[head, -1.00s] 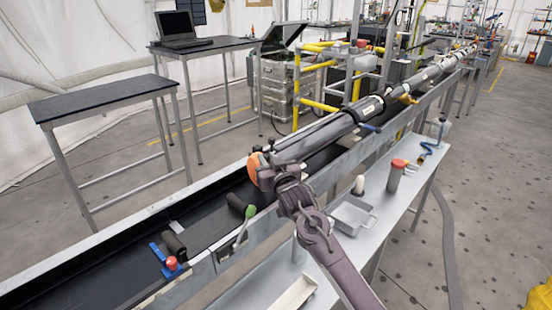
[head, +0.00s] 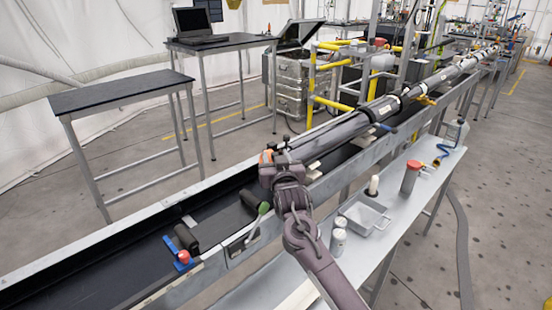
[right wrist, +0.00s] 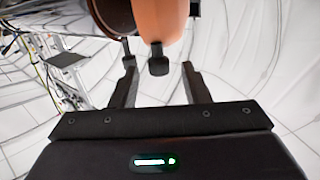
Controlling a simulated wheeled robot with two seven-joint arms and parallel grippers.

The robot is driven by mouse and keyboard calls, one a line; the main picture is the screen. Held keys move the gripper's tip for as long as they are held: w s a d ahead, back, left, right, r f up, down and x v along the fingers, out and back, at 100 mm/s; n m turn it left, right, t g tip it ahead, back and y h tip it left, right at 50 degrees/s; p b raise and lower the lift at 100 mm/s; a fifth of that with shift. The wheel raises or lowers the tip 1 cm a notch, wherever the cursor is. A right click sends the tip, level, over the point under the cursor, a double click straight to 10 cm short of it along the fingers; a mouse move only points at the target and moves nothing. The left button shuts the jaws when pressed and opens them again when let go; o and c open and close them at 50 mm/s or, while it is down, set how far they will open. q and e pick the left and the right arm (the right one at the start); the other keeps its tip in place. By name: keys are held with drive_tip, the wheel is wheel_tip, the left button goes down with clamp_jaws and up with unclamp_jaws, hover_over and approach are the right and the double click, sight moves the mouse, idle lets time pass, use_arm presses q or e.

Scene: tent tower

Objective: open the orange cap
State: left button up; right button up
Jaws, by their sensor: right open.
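The orange cap (head: 266,156) is at the near end of the long dark tube (head: 335,133), mostly hidden behind my right gripper (head: 270,171) in the head view. In the right wrist view the orange cap (right wrist: 160,18) fills the top middle, with a dark rounded rim to its left. A black knob (right wrist: 158,62) hangs at the cap's lower edge. My right gripper (right wrist: 158,68) is open, its two fingers apart on either side of the knob and not visibly closed on it. I cannot tell how far the cap stands from the tube. My left gripper is not in view.
The tube lies along a long metal trough (head: 120,245). A roller (head: 250,205) and a red-and-blue clamp (head: 182,258) sit in the trough. A side bench (head: 395,190) holds a grey tray (head: 362,216), a red-topped bottle (head: 410,178) and white-topped containers (head: 338,240).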

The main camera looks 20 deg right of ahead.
drive_tip(key=b+v, duration=0.1)
drive_tip(key=v, duration=0.6)
drive_tip(key=shift+s, duration=0.4)
drive_tip(key=shift+a, duration=0.1)
drive_tip(key=shift+c, duration=0.2)
